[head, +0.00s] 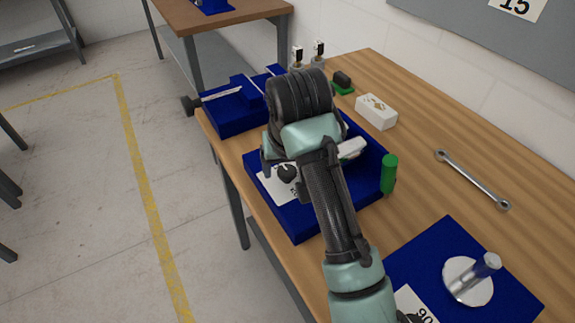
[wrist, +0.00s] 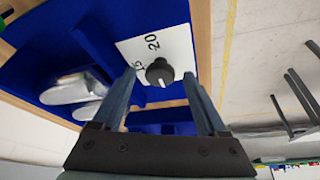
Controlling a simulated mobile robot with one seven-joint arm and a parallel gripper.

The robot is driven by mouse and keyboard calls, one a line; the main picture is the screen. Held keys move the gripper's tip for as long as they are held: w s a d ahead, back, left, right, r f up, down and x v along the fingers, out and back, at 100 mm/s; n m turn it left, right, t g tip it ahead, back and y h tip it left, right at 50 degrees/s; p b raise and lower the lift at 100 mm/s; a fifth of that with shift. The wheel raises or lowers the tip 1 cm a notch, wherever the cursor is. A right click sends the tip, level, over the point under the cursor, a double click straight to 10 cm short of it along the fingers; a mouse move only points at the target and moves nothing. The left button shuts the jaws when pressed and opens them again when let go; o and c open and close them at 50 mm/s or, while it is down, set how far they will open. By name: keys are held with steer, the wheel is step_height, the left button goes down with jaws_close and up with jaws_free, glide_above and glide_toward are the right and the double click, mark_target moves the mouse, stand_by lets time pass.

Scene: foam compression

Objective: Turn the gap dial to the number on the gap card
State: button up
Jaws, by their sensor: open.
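The gap dial (wrist: 160,72) is a round black knob on a white plate (wrist: 182,50) marked 20 and 15, on a blue fixture. A small pale mark shows on the knob's lower side in the wrist view; which number it points at is unclear. In the head view the dial (head: 286,172) shows just left of my arm. My gripper (wrist: 160,78) is open, a finger on either side of the knob in the wrist view; contact cannot be told.
The blue fixture (head: 300,225) holds pale metal parts. A green cylinder (head: 389,174) stands at its right corner. A wrench (head: 473,180), a white block (head: 376,112) and another blue base (head: 430,262) with a metal post share the wooden table. The table's left edge is close.

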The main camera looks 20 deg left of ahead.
jaws_close()
steer(key=shift+r+m+p, duration=0.2)
steer(key=shift+m+p, duration=0.2)
steer(key=shift+p, duration=0.25)
steer(key=m+p, duration=0.1)
steer(key=p, duration=0.1)
steer(key=m+h+p, duration=0.1)
steer(key=p, duration=0.1)
steer(key=shift+s+a+r+m, duration=0.15)
steer(key=shift+a+m, duration=0.05)
steer(key=shift+m, duration=0.2)
steer(key=m+h+p, duration=0.2)
steer(key=m+p, duration=0.3)
steer(key=p, duration=0.1)
steer(key=shift+a, duration=0.2)
steer(key=m, duration=0.1)
steer(key=m+h+p, duration=0.1)
steer(key=m, duration=0.1)
steer(key=m+h, duration=0.1)
steer(key=m, duration=0.1)
steer(key=shift+w+a+f+p, duration=0.15)
steer(key=shift+w+f+p, duration=0.05)
steer(key=shift+f+p, duration=0.1)
steer(key=m, duration=0.2)
steer(key=m+g+h+b, duration=0.1)
steer(key=m, duration=0.1)
steer(key=shift+w+g, duration=0.1)
steer(key=shift+g, duration=0.2)
steer(key=shift+m, duration=0.3)
